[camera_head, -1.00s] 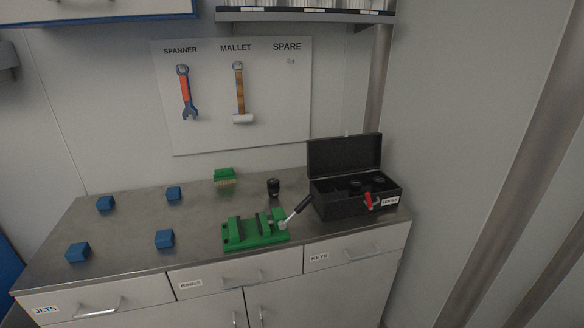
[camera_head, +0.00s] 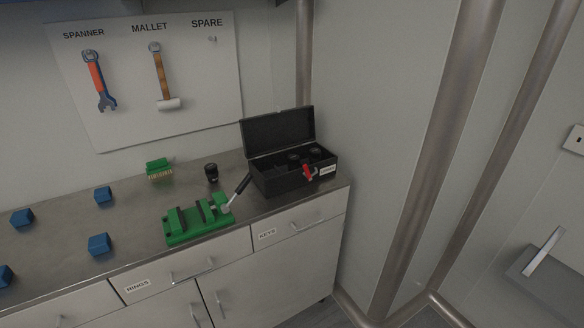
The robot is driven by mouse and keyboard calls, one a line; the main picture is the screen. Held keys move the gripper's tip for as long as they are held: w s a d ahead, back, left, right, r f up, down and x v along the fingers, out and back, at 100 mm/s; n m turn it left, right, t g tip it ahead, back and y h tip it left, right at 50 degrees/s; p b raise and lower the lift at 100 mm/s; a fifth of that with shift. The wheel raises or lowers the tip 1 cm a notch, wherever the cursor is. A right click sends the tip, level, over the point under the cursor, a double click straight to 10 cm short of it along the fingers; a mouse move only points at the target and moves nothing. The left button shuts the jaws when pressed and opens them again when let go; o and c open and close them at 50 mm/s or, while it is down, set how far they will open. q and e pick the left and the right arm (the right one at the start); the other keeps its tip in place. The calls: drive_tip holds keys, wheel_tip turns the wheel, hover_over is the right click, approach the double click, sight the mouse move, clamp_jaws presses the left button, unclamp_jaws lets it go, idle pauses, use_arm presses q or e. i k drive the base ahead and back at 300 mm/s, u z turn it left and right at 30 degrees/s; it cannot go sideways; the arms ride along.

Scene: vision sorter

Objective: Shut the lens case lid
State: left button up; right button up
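The lens case is a black box (camera_head: 286,183) with a white label and a red latch (camera_head: 309,172) on its front. It stands at the right end of the metal counter. Its lid (camera_head: 279,131) is open and stands up at the back. Dark round lenses (camera_head: 294,157) sit inside. Neither of my grippers shows in the head view.
A green vise (camera_head: 199,220) with a black-tipped handle stands just left of the case. A black lens (camera_head: 212,172), a green brush (camera_head: 159,168) and several blue blocks (camera_head: 100,243) are on the counter (camera_head: 136,221). Pipes (camera_head: 440,150) rise at the right.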

sight(262, 135)
drive_tip(key=z, duration=0.1)
drive_tip(key=k, duration=0.4)
drive_tip(key=u, duration=0.7)
drive_tip(key=i, duration=1.45)
drive_tip(key=z, duration=0.9)
